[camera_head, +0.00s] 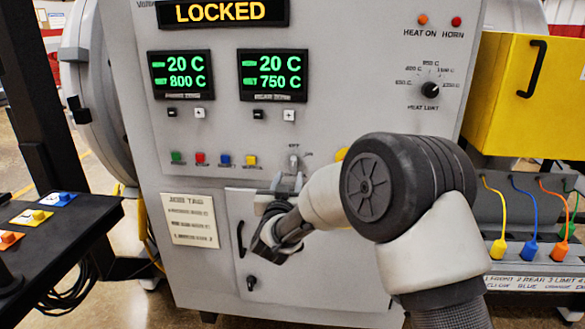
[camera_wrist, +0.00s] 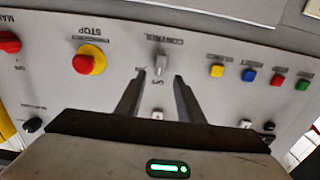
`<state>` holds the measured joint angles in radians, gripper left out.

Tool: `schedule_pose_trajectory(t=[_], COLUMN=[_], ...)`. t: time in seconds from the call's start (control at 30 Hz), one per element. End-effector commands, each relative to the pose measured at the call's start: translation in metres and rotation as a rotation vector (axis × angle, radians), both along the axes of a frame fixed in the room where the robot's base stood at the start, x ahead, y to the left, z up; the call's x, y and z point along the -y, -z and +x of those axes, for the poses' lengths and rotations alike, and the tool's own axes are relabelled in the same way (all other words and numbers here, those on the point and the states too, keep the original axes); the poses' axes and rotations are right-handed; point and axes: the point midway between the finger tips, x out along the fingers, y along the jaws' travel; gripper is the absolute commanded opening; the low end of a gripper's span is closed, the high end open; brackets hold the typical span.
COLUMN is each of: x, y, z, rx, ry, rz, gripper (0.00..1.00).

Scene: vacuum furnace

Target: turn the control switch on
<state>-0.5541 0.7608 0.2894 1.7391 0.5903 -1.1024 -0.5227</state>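The control switch (camera_head: 294,161) is a small grey lever on the front of the grey furnace panel (camera_head: 330,60), right of a row of coloured buttons. In the wrist view, which shows the panel upside down, the control switch (camera_wrist: 163,62) sits under a label reading CONTROL. Its lever position is too small to tell for sure. My gripper (camera_head: 287,184) is just below the switch in the head view. In the wrist view my gripper (camera_wrist: 160,75) is open, its two fingers apart with nothing between them, pointing toward the switch; contact cannot be told.
A red emergency stop (camera_wrist: 90,60) on a yellow base is beside the switch. Yellow (camera_head: 251,161), blue (camera_head: 224,160), red (camera_head: 200,159) and green (camera_head: 177,158) buttons line the panel. The top display (camera_head: 220,12) reads LOCKED. A black table (camera_head: 60,240) stands left, a yellow box (camera_head: 510,95) right.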

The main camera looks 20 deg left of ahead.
Motion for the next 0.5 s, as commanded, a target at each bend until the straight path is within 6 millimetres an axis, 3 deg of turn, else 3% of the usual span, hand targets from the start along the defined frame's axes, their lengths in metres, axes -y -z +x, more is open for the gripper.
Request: schedule_pose_trajectory(t=[0.2,0.5], x=[-0.009,-0.016], y=[0.0,0.0], z=[0.042,0.065], rx=[0.0,0.0], ry=[0.002,0.0], rz=[0.001,0.001], gripper=[0.34,0.34])
